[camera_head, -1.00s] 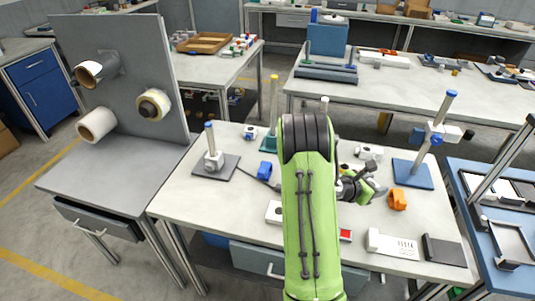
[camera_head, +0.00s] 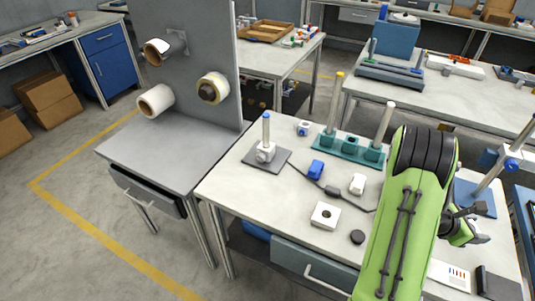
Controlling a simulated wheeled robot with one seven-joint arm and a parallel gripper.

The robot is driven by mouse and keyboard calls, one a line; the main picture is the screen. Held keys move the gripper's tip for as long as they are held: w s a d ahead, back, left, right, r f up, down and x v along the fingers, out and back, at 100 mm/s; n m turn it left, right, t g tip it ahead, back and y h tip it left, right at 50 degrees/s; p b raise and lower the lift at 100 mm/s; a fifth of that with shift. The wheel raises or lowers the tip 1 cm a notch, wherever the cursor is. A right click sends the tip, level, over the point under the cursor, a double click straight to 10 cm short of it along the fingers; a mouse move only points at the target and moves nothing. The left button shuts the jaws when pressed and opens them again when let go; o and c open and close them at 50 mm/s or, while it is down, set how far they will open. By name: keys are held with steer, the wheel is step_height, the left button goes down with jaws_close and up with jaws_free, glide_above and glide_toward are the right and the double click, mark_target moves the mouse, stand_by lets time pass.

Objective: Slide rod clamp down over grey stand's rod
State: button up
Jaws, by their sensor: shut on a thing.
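The grey stand (camera_head: 282,160) is a flat dark grey plate at the left of the near table. Its upright rod (camera_head: 266,130) has a blue tip, and a whitish block (camera_head: 265,153) sits round its foot. My gripper (camera_head: 472,230) is at the right side of the table, well away from the grey stand and in front of the blue stand. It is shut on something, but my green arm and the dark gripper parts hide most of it. I cannot tell the held thing's shape or confirm that it is the rod clamp.
A teal stand (camera_head: 350,148) with two upright rods stands at the table's back. The blue stand (camera_head: 478,197) is at the right. A blue clamp (camera_head: 316,169), a white clamp (camera_head: 357,184), a white block (camera_head: 326,215) and a black disc (camera_head: 357,236) lie between. A grey panel (camera_head: 205,60) rises at left.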

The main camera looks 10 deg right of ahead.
stand_by(0.6)
steer(key=w+a+n+t+p, duration=0.1)
steer(key=w+a+n+t, duration=0.1)
steer(key=w+a, duration=0.4)
steer(key=w+a+n+t+p, duration=0.1)
steer(key=w+a+n+t, duration=0.1)
steer(key=w+a, duration=0.5)
steer(key=w+a+n+t+p, duration=0.1)
steer(key=w+a, duration=0.5)
steer(key=a, duration=0.9)
steer(key=shift+w+f+n+t+y, duration=0.2)
steer(key=shift+n+t, duration=0.15)
steer(key=shift+t, duration=0.2)
steer(key=shift+w+f+n+t+y, duration=0.1)
steer(key=shift+f+n+t+y, duration=0.1)
steer(key=shift+n+t, duration=0.25)
steer(key=a+n+t+y+p, duration=0.1)
steer(key=a+n+t, duration=0.1)
steer(key=a, duration=1.3)
steer(key=shift+s+a+r+n+t+y, duration=0.15)
steer(key=shift+a+r+n+t+y, duration=0.2)
steer(key=shift+t, duration=0.45)
steer(key=shift+d+f, duration=0.1)
steer(key=shift+d, duration=0.05)
